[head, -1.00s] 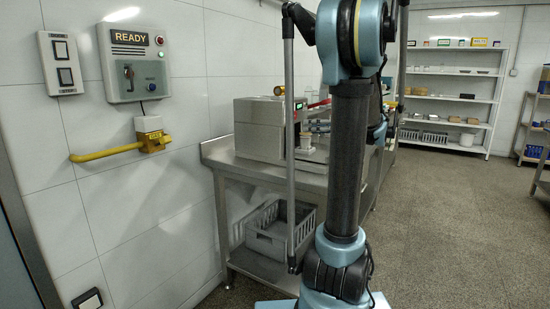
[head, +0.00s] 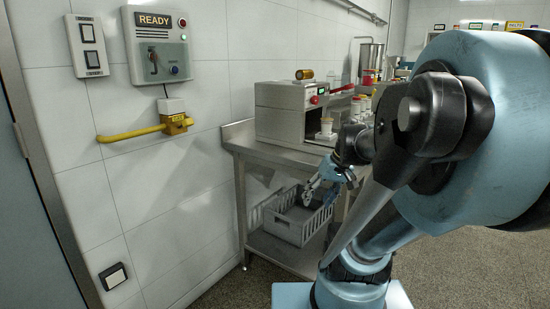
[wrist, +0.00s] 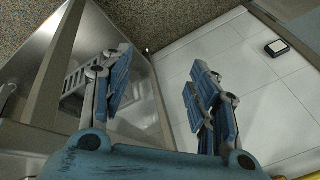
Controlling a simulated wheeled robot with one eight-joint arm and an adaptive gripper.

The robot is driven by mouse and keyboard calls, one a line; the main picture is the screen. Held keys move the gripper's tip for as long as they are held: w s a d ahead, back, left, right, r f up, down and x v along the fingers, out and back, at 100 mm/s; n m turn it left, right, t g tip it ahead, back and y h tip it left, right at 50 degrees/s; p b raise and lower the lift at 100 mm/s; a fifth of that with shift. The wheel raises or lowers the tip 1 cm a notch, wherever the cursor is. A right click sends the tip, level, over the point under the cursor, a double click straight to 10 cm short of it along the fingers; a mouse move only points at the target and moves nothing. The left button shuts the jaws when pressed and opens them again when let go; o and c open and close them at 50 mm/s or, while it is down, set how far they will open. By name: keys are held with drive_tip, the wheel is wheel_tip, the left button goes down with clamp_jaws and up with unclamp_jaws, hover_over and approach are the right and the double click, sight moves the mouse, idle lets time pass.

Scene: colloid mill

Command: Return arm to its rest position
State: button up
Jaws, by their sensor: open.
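My gripper (head: 322,190) hangs in front of the steel table, at about the height of the grey crate in the head view. Its blue-padded fingers are spread apart in the wrist view (wrist: 160,82), with nothing between them. My arm is bent, with a large pale blue joint filling the right of the head view and hiding much of the room behind.
The steel table (head: 284,152) carries a steel machine (head: 281,112) and several small containers. A grey crate (head: 290,228) sits on its lower shelf. The READY panel (head: 157,45) and yellow handle (head: 130,134) are on the left wall. Floor shows at lower right.

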drive_tip(key=s+d+f+m+h, duration=0.1)
drive_tip(key=s+d+f+h, duration=0.2)
drive_tip(key=s+d+f, duration=0.2)
drive_tip(key=shift+s+f+m+h, duration=0.4)
drive_tip(key=shift+s+f, duration=0.15)
drive_tip(key=shift+s, duration=0.35)
